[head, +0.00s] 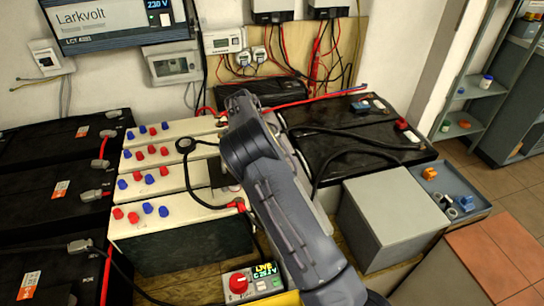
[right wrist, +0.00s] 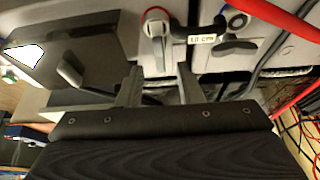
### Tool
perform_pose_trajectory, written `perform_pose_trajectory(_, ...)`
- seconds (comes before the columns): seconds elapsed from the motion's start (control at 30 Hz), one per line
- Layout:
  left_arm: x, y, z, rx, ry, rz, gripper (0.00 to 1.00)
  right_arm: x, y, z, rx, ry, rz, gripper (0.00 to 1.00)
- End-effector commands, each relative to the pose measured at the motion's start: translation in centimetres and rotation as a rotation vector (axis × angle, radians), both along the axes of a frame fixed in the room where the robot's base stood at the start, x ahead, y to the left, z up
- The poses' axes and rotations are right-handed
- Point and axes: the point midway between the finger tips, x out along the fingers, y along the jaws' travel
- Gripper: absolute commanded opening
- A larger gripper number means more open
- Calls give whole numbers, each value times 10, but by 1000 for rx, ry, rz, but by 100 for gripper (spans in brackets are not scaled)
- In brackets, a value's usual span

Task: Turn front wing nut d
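In the right wrist view my right gripper (right wrist: 159,70) is open, its two grey fingers apart with nothing seen held between them. Just beyond the fingertips is a grey terminal fitting with a red ring (right wrist: 157,22), roughly in line with the gap. I cannot tell whether it carries wing nut d. A label reading "18 cm" (right wrist: 201,39) is to its right, and a blue-ringed fitting (right wrist: 236,18) lies further right. In the head view my right arm crosses the middle and hides its fingers and the surface under them. My left gripper is not in view.
Pale cells with red and blue caps (head: 150,178) stand left of my arm. Black batteries (head: 345,142) with cables lie to the right. A grey box (head: 390,215) and a tray of small parts (head: 465,190) are further right. A red cable (right wrist: 285,20) runs near the gripper.

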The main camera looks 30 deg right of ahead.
Motion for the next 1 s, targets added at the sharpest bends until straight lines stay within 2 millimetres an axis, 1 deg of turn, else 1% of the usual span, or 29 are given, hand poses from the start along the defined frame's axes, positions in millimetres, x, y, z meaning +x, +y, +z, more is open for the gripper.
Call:
perform_pose_trajectory(0.03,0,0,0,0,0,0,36,1,4,9,1,-2,1,33)
perform_pose_trajectory(0.1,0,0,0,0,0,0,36,2,8,19,1,-2,2,33)
perform_pose_trajectory(0.2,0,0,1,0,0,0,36,3,12,29,2,-1,0,33)
perform_pose_trajectory(0.3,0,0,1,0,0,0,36,3,14,34,1,0,0,33)
perform_pose_trajectory(0.8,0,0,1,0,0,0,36,3,14,36,1,2,-1,33)
perform_pose_trajectory(0.9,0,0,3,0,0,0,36,-2,10,42,27,1,3,33)
perform_pose_trajectory(0.97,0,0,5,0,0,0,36,-12,3,51,68,2,14,33)
perform_pose_trajectory(1.0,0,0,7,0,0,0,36,-21,-3,59,108,0,29,33)
